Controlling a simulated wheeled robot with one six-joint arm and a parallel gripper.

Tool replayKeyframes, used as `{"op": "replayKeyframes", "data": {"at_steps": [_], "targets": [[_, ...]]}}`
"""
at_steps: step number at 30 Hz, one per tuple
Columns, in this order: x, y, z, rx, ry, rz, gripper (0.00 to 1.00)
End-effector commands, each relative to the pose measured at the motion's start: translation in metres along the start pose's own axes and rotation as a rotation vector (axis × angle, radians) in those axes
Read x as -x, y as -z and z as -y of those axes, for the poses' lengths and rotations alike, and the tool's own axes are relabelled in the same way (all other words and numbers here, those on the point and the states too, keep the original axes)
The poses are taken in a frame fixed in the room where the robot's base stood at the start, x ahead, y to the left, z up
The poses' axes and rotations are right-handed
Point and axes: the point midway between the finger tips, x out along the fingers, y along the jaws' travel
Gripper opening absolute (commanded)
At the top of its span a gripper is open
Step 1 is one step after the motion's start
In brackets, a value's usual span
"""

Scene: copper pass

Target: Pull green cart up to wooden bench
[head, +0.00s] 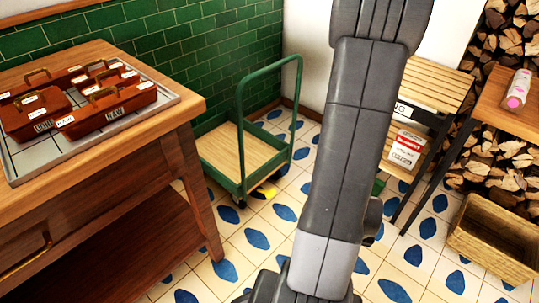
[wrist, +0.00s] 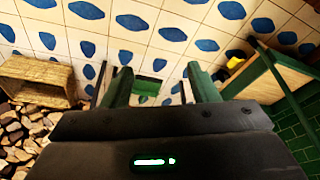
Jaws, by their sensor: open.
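The green cart (head: 243,165) stands on the tiled floor in the middle of the head view. It has a tall looped green handle and a wooden deck with a green rim. In the wrist view part of the cart (wrist: 275,72) shows at the right. A slatted wooden bench (head: 437,82) stands to the right, partly hidden behind my arm, with a gap of floor between it and the cart. My gripper (wrist: 162,84) is open, with no object gripped between its fingers. It is apart from the cart. Its fingertips are not visible in the head view.
A wooden worktable (head: 110,165) with a tray of brown boxes stands at the left, close to the cart. A wooden crate (head: 490,238) and stacked firewood (head: 505,155) are at the right. A yellow piece (head: 264,192) shows at the cart's lower edge. Tiled floor is clear in front.

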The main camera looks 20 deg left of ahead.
Motion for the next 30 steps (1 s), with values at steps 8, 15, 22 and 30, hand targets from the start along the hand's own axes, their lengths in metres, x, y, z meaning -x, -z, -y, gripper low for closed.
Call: {"op": "replayKeyframes", "data": {"at_steps": [8,15,22,30], "targets": [[-0.010,0.051,0.012,0.191,0.017,-0.114,0.41],[0.003,0.246,0.103,0.998,-0.023,-0.618,0.41],[0.075,0.369,0.223,1.666,-0.249,-1.119,0.41],[0.118,0.403,0.281,1.932,-0.425,-1.354,0.41]]}}
